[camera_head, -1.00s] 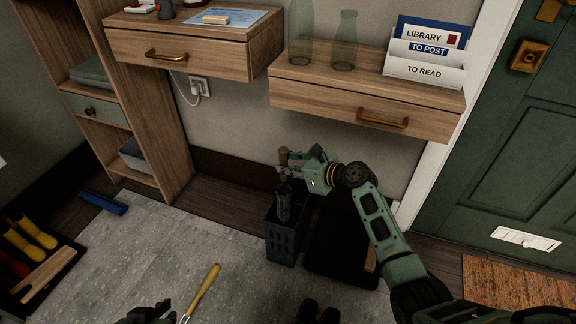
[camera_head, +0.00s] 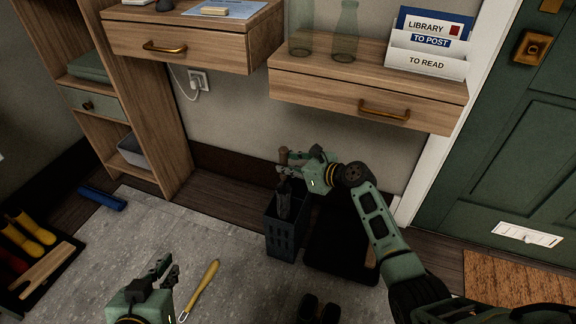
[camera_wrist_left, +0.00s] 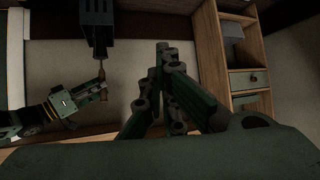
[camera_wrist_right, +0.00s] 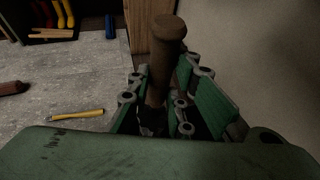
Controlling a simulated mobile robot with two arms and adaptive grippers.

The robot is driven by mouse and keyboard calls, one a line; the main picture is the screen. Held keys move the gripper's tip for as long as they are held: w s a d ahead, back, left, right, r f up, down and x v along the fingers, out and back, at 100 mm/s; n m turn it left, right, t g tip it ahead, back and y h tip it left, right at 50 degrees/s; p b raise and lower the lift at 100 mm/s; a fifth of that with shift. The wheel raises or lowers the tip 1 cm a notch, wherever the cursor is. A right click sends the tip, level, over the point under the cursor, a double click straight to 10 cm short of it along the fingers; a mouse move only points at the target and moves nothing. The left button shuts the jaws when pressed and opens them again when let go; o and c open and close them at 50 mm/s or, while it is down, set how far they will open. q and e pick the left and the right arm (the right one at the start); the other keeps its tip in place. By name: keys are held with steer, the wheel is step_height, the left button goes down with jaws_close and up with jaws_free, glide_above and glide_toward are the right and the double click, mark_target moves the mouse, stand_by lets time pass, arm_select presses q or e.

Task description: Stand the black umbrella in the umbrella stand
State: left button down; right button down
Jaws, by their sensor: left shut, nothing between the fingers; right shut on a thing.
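The black umbrella (camera_head: 284,202) stands roughly upright with its lower part inside the dark umbrella stand (camera_head: 283,238) on the floor by the wall. My right gripper (camera_head: 287,171) is shut on the umbrella just below its brown wooden handle. The handle (camera_wrist_right: 168,35) rises between the fingers in the right wrist view. The umbrella's lower end is hidden inside the stand. In the left wrist view the stand (camera_wrist_left: 98,24) is at the top, with my right gripper beside the umbrella. My left gripper (camera_head: 168,268) is shut and empty, above the floor at lower left.
A yellow-handled item (camera_head: 204,284) lies on the grey floor beside my left gripper. A dark mat (camera_head: 340,245) lies right of the stand. Wooden drawers (camera_head: 365,100) overhang the wall above. A boot tray (camera_head: 60,272) and a blue item (camera_head: 102,198) lie at left.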

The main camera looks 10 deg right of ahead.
steer(key=shift+f+b, duration=0.55)
steer(key=shift+f, duration=0.35)
steer(key=shift+f+b, duration=0.3)
steer(key=shift+f, duration=0.1)
arm_select(q)
steer(key=w+d+r+t+h, duration=0.1)
steer(key=w+r+t, duration=0.3)
steer(key=r, duration=0.5)
steer(key=shift+w+d+r+t+h, duration=0.3)
steer(key=shift+w+d+r+t, duration=0.1)
steer(key=shift+d+t, duration=0.45)
arm_select(e)
steer(key=shift+f, duration=0.35)
steer(key=c, duration=1.5)
jaws_free()
steer(key=shift+f, duration=0.15)
steer(key=shift+s+d, duration=0.1)
steer(key=shift+s, duration=0.05)
